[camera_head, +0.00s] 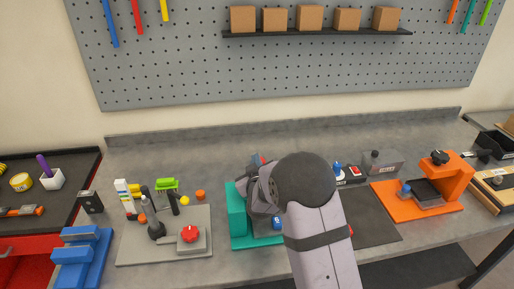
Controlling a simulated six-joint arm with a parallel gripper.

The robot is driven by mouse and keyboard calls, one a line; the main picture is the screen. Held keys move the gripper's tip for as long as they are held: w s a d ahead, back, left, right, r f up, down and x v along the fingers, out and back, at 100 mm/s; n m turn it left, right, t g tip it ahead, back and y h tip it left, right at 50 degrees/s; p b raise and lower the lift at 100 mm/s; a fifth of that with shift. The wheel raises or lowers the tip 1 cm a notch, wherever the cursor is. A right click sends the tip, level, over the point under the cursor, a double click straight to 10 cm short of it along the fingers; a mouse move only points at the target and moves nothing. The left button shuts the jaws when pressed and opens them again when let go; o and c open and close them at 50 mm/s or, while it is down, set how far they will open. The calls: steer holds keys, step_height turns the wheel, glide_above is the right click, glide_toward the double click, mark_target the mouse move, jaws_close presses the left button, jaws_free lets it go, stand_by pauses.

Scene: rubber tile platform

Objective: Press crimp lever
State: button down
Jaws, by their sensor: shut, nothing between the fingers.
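My arm reaches in from the bottom centre, and its dark rounded joint covers much of the middle of the bench. My gripper (262,188) is shut and empty over a teal fixture (238,222); its fingertips are mostly hidden by my arm. The teal fixture has an upright block at its left, and a blue part shows at its front. I cannot make out a crimp lever on it. Contact between my gripper and the fixture cannot be told. An orange press (455,180) with a black knob stands to the right.
Left of the teal fixture is a grey plate (135,252) with a red knob (190,234) and dark upright handles. Blue blocks (82,255) stand at the front left. A dark mat (375,230) lies between my arm and the orange press. A pegboard (180,60) is behind.

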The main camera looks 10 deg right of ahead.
steer(key=shift+s+f+g, duration=0.15)
steer(key=shift+f+g, duration=0.25)
steer(key=shift+f, duration=0.3)
steer(key=shift+d+f, duration=0.1)
step_height(320, 180, up, 5)
steer(key=a+p, duration=0.2)
steer(key=p, duration=0.2)
steer(key=b+v, duration=0.1)
steer(key=v, duration=0.1)
steer(key=b+v, duration=0.1)
steer(key=v, duration=0.2)
steer(key=b+v, duration=0.2)
steer(key=shift+s+a+f, duration=0.15)
steer(key=shift+s+f, duration=0.15)
steer(key=shift+f, duration=0.05)
steer(key=shift+v, duration=1.05)
steer(key=shift+r, duration=0.1)
